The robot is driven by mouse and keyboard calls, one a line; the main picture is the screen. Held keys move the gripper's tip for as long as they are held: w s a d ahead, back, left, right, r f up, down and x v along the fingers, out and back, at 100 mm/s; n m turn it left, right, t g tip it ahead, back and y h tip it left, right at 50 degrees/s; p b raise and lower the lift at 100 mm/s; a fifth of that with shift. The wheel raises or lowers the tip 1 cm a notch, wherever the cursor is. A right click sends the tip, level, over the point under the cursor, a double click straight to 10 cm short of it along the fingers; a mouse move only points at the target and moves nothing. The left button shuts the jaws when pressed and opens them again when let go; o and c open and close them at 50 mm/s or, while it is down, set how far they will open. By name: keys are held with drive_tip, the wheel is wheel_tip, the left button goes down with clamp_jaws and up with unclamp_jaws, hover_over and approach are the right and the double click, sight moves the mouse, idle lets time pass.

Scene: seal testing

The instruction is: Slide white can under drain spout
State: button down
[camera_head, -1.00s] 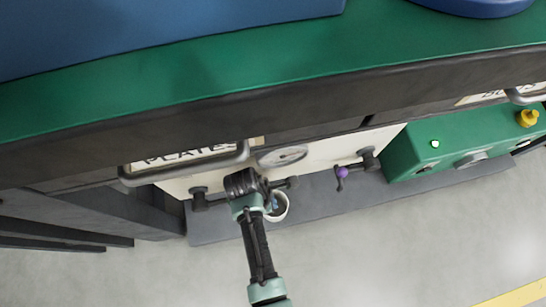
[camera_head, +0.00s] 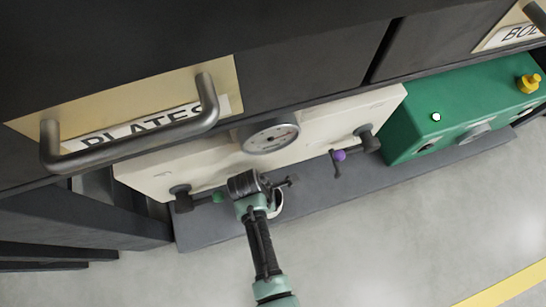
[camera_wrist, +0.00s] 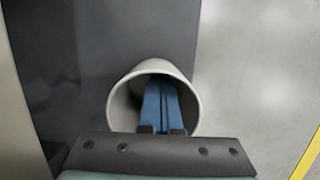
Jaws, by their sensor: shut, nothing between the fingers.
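The white can (camera_head: 278,204) is mostly hidden behind my wrist in the head view, on the dark grey base plate below the cream panel. In the wrist view its round open mouth (camera_wrist: 117,82) faces the camera. My gripper (camera_wrist: 161,88) is shut and empty, its blue fingers reaching into the can's mouth. I cannot tell whether they touch its wall. A dark pipe fitting (camera_head: 182,199) with a green handle juts from the panel's left end. Another fitting (camera_head: 368,139) with a purple knob juts from the right end. I cannot tell which is the drain spout.
The panel carries a round gauge (camera_head: 270,138). A drawer handle (camera_head: 135,137) by a PLATES label projects above it. A green control box (camera_head: 455,115) with a yellow knob stands at the right. Grey floor (camera_head: 400,235) lies open in front of the base plate.

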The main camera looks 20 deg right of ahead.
drive_tip(key=shift+d, duration=0.1)
drive_tip(key=d+p, duration=0.1)
drive_tip(key=d, duration=0.4)
drive_tip(key=d+p, duration=0.2)
drive_tip(key=d, duration=0.2)
drive_tip(key=d+p, duration=0.1)
drive_tip(key=d, duration=0.4)
drive_tip(key=shift+s+d, duration=0.3)
